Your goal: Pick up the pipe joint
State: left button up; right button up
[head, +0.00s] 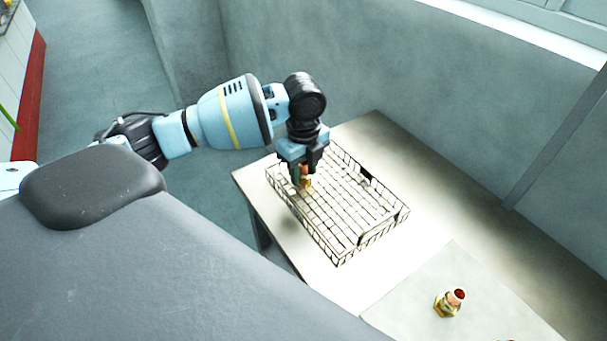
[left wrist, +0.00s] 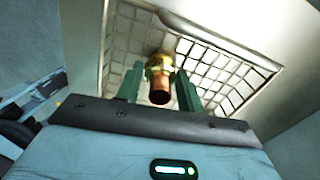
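My left gripper (head: 301,178) points down over the left part of the wire mesh basket (head: 375,240). A pipe joint (head: 307,183) of brass and copper is between its fingertips. Another pipe joint (head: 449,303), brass with a reddish end, stands on the pale mat at the lower right. My right gripper is not in view.
The basket stands on a pale table (head: 430,195) and looks otherwise empty. The pale mat (head: 415,300) lies to its right, with a sliver of another brass piece (head: 505,340) at the bottom edge. A grey wall (head: 400,80) rises behind the table.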

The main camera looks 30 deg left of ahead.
pick_arm(q)
grip_shut()
jog(key=shift+r, duration=0.1)
notch_tip(320, 180, up, 10)
jog(key=shift+f, duration=0.1)
dwell(0.4)
